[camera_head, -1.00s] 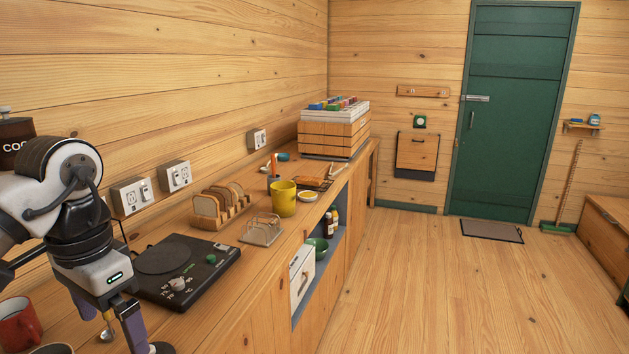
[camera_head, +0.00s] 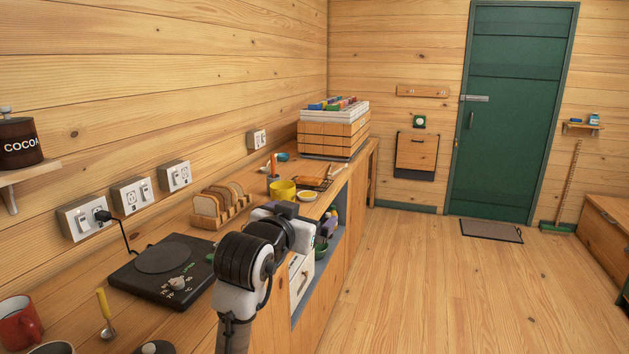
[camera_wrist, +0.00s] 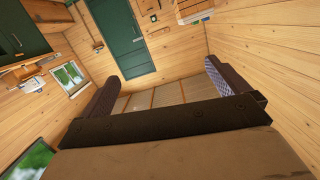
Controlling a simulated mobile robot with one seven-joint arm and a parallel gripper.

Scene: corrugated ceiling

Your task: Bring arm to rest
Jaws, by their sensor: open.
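My gripper (camera_head: 308,212) is over the front edge of the counter in the head view, pointing away toward the far end of the room. My own arm hides part of it.
The counter (camera_head: 180,325) carries a black hotplate (camera_head: 165,265), toast in a wooden rack (camera_head: 222,202), a yellow mug (camera_head: 283,189), a red mug (camera_head: 18,323) and a yellow-handled spoon (camera_head: 105,312). A green door (camera_head: 512,120) stands beyond.

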